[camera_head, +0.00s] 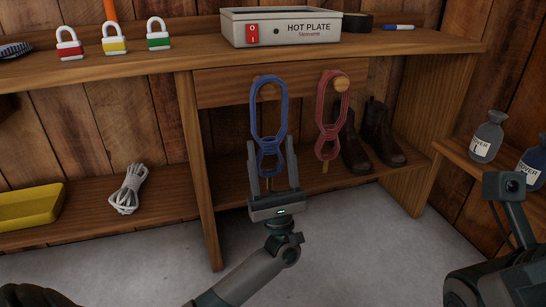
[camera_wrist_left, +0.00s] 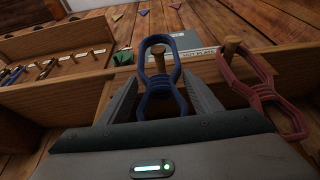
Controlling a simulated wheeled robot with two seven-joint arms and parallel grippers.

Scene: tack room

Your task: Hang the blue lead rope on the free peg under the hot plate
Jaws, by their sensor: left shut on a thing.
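The blue lead rope (camera_head: 257,125) is a coil with a long upper loop and a small lower one. My left gripper (camera_head: 271,165) is shut on its lower part, below the hot plate (camera_head: 290,30). The upper loop is at the left wooden peg (camera_head: 268,79). In the left wrist view the peg end (camera_wrist_left: 158,50) shows inside the top of the blue loop (camera_wrist_left: 178,62); how deep it sits on the peg is unclear. A red rope (camera_head: 321,110) hangs on the right peg (camera_head: 342,85). Of my right arm, only dark parts show at lower right.
Brown boots (camera_head: 380,140) stand on the lower shelf behind the red rope. A white rope bundle (camera_head: 128,190) and yellow tray (camera_head: 30,205) are at left. Padlocks (camera_head: 113,40) stand on the top shelf.

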